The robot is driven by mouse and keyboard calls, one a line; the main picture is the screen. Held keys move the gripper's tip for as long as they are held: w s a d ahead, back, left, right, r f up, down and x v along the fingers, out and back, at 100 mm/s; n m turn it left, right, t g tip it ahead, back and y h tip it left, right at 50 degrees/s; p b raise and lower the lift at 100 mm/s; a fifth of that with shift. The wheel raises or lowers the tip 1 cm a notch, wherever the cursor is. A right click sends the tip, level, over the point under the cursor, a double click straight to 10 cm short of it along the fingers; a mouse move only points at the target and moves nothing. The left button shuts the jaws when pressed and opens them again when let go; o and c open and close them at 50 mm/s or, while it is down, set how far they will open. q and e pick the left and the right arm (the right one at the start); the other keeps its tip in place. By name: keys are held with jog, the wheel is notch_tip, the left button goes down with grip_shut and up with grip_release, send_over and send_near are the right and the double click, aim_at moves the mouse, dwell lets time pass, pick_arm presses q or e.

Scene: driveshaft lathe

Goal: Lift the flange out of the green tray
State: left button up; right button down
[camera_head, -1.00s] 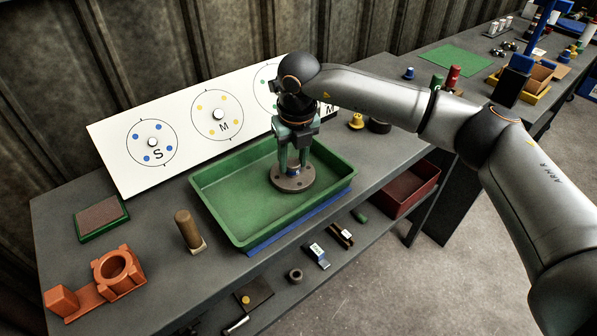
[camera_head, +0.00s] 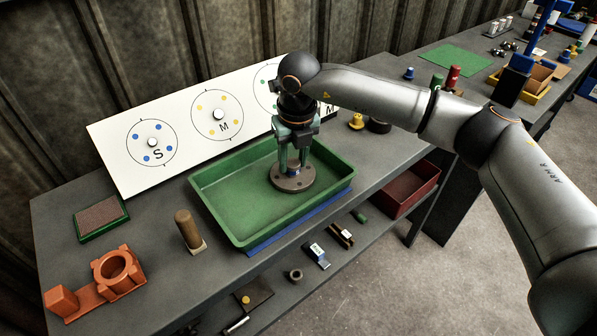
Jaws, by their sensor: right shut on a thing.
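The flange (camera_head: 293,180) is a round grey-brown disc with holes and a raised hub in its middle. It shows at the right part of the green tray (camera_head: 228,220), level; I cannot tell whether it touches the tray floor. My right gripper (camera_head: 294,168) points straight down over the flange, its two greenish fingers shut on the hub. The fingers hide part of the hub. The green tray sits on the bench over a blue piece. My left gripper is not in view.
A white board (camera_head: 185,125) with circles marked S and M stands behind the tray. A wooden-handled tool (camera_head: 188,230), an orange fixture (camera_head: 112,275) and a brown pad (camera_head: 101,217) are at left. A red bin (camera_head: 411,188) is on the lower shelf.

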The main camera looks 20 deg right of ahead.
jog(key=shift+r, duration=0.3)
jog(key=shift+r+p, duration=1.8)
jog(key=shift+r, duration=1)
jog(key=shift+r, duration=0.1)
notch_tip(320, 180, up, 7)
jog(key=p, duration=0.4)
